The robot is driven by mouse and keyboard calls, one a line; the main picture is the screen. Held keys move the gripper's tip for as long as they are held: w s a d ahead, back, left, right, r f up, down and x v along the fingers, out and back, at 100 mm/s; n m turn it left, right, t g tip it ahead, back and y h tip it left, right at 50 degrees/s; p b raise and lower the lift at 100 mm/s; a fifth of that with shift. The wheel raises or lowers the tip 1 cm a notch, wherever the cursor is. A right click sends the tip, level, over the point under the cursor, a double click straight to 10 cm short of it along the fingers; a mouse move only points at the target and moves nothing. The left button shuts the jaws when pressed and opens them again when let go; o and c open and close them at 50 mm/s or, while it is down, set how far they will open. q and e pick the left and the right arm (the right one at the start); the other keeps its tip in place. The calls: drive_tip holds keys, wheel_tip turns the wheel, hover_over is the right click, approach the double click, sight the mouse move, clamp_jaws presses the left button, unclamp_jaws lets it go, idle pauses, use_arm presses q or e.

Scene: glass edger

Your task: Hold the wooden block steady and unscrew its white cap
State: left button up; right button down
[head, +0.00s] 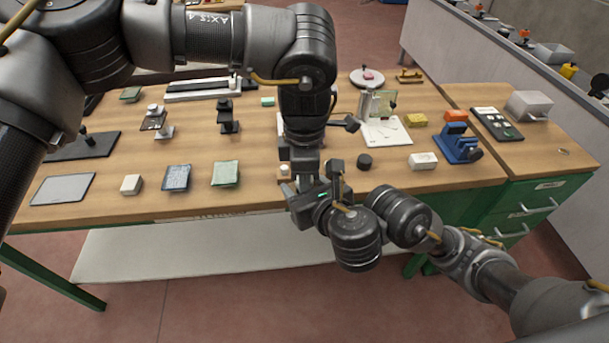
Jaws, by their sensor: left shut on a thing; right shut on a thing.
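My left gripper (303,172) comes straight down from above at the front middle of the bench. My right gripper (318,200) reaches in from the front right, just below and against it in the picture. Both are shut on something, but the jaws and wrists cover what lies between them. A small pale patch (285,171) shows at the left edge of the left gripper; I cannot tell whether it is part of the wooden block. The white cap cannot be made out, nor which gripper holds which part.
The wooden bench (440,180) carries a dark round puck (364,160), a white block (423,161), a white-based stand (386,130) and a blue device (458,145) to the right. A green pad (226,173) and a blue-grey pad (177,178) lie left. Bare wood shows between them.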

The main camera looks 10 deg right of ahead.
use_arm(q)
drive_tip(key=o, duration=1.1)
drive_tip(key=shift+c, duration=0.2)
drive_tip(key=shift+r, duration=0.1)
wheel_tip(320, 180, up, 4)
drive_tip(key=shift+s+r, duration=0.1)
drive_tip(key=shift+r, duration=0.05)
drive_tip(key=shift+d+r, duration=0.1)
drive_tip(key=shift+r, duration=0.15)
drive_tip(key=shift+c, duration=1.4)
drive_tip(key=shift+r+m, duration=0.9)
drive_tip(key=shift+m, duration=0.1)
drive_tip(key=shift+r+m, duration=0.65)
drive_tip(key=shift+m, duration=0.05)
drive_tip(key=shift+f, duration=4.1)
drive_tip(key=shift+c, duration=0.4)
